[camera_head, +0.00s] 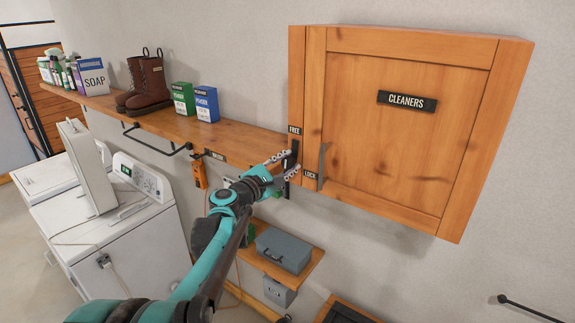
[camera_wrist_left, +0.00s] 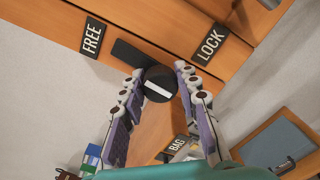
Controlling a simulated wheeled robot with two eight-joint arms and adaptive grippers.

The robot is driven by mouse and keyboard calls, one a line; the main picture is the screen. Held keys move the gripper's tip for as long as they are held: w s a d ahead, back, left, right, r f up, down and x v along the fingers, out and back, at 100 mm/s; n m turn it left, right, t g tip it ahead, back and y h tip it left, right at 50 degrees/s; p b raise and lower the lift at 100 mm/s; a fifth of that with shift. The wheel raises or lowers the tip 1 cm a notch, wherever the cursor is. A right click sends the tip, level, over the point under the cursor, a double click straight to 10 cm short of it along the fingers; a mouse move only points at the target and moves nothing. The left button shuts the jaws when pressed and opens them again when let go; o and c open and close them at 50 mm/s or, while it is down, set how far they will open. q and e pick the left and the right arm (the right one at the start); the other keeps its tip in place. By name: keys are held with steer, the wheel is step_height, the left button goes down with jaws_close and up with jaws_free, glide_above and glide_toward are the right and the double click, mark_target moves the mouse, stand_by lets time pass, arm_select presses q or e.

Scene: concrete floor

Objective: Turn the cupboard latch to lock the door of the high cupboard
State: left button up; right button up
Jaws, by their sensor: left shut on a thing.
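The high cupboard (camera_head: 360,60) is on the wall, with its wooden door (camera_head: 400,150) marked CLEANERS; the door looks closed. A FREE label (camera_head: 295,130) and a LOCK label (camera_head: 310,174) are on its left side. The black latch (camera_wrist_left: 130,52) shows in the wrist view, its bar reaching from a round knob (camera_wrist_left: 158,80) toward the FREE label (camera_wrist_left: 91,37) and away from the LOCK label (camera_wrist_left: 210,45). My left gripper (camera_head: 287,164) is at the latch, its fingers shut on the knob from both sides. My right gripper is out of view.
A wooden shelf (camera_head: 230,140) left of the cupboard holds boots (camera_head: 148,82), boxes and bottles. A rail (camera_head: 150,147) runs below it. White machines (camera_head: 110,220) stand at the left.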

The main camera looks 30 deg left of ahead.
arm_select(q)
steer(key=m+b, duration=0.1)
steer(key=m, duration=0.3)
steer(key=shift+f, duration=0.15)
steer(key=m+b, duration=0.1)
steer(key=m, duration=0.3)
steer(key=shift+m+b, duration=0.3)
steer(key=shift+b, duration=0.1)
steer(key=m+b, duration=0.1)
steer(key=m, duration=0.3)
steer(key=shift+m, duration=0.3)
steer(key=shift+f+m+b, duration=0.1)
steer(key=shift+m+b, duration=0.25)
steer(key=shift+m, duration=1.45)
steer(key=o, duration=1.2)
steer(key=shift+c, duration=0.2)
steer(key=shift+s, duration=0.15)
